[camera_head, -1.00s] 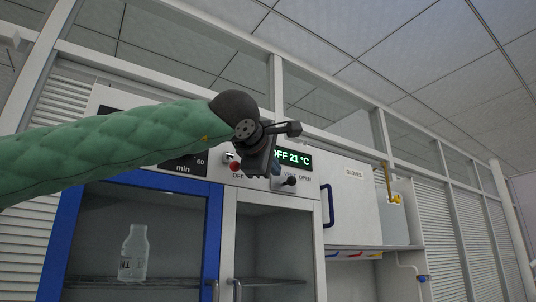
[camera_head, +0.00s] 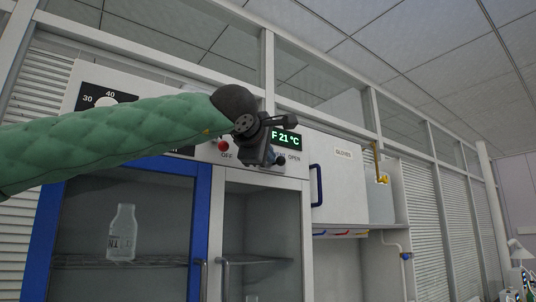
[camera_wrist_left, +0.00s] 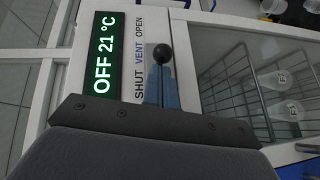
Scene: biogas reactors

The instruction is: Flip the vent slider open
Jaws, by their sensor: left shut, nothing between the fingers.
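The vent slider is a small black ball knob (camera_wrist_left: 162,54) on the control panel. In the head view the knob (camera_head: 281,160) shows just right of my left gripper (camera_head: 273,157), below the green display. My left gripper's blue fingers (camera_wrist_left: 162,88) are shut and empty, with their tips right beside the knob. I cannot tell whether they touch it. The gripper covers part of the panel labels. My right gripper is not in view.
The green display (camera_head: 285,139) reads 21 °C. A red knob (camera_head: 223,145) is left of the gripper. Below are a blue-framed glass door (camera_head: 200,205) with a bottle (camera_head: 122,232) inside and a grey door. A gloves cupboard (camera_head: 337,180) stands to the right.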

